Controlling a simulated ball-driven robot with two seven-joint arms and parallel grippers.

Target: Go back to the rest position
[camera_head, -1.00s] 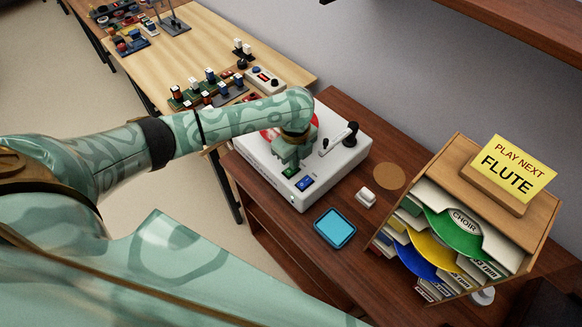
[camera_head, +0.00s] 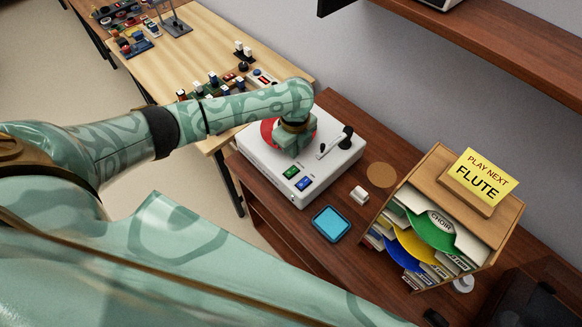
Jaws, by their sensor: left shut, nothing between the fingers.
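My left arm comes in from the left and reaches over a white record player (camera_head: 278,176) on the dark wood cabinet. My left gripper (camera_head: 291,150) is shut and empty, pointing down above the red disc (camera_head: 268,132). The gripper and wrist hide part of the disc, and I cannot tell how high above it the fingers are. The green button (camera_head: 290,173) and blue button (camera_head: 304,184) at the player's front show clear of the gripper. The tonearm (camera_head: 335,142) lies to the right of the gripper, apart from it. My right gripper is not in view.
A blue tray (camera_head: 331,224), a small white block (camera_head: 359,193) and a round brown disc (camera_head: 381,175) lie between. A light wood bench (camera_head: 210,50) holds parts behind; a shelf (camera_head: 500,45) overhangs.

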